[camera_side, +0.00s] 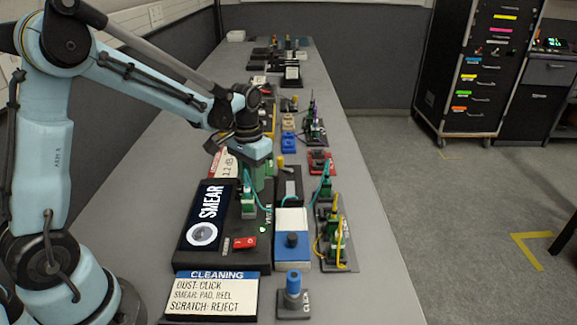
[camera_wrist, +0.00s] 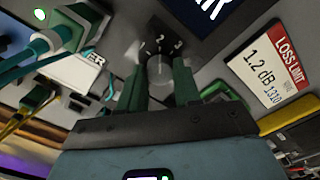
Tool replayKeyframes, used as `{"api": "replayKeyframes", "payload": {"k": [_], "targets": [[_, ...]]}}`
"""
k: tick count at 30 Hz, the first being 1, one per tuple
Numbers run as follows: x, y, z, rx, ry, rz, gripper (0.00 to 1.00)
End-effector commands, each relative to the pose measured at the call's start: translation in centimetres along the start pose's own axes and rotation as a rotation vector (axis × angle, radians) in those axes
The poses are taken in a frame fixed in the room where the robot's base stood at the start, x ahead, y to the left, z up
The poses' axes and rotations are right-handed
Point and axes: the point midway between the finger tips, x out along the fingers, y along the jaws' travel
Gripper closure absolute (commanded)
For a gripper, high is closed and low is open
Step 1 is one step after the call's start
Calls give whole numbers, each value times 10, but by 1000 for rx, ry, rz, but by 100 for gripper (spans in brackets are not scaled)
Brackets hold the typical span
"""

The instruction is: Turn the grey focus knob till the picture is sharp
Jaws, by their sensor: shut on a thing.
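The grey knob (camera_wrist: 160,70) sits in front of a dark plate marked 1, 2, 3 in the wrist view. My gripper (camera_wrist: 159,82) has its two green fingers shut on the knob, one on each side. In the side view my gripper (camera_side: 262,182) points down behind the black screen unit, and the knob is hidden there. The screen (camera_side: 208,214) reads SMEAR in white above a round grey picture (camera_side: 203,235). The picture is too small to tell how sharp it is. In the wrist view only an edge of the screen (camera_wrist: 205,12) shows.
A teal cable with a green-white connector (camera_side: 248,200) stands close beside my gripper. A loss-limit card (camera_wrist: 278,65) is on its other side. Yellow cables (camera_side: 337,240) lie right.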

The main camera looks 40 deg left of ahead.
Motion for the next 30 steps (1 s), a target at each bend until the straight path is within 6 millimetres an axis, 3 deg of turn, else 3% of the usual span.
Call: {"api": "replayKeyframes", "payload": {"k": [7,8,12,23,30], "targets": [[0,0,0,-1,-1,0,97],[0,0,0,-1,-1,0,62],[0,0,0,-1,-1,0,42],[-4,0,0,-1,0,0,42],[-34,0,0,-1,0,0,42]]}}
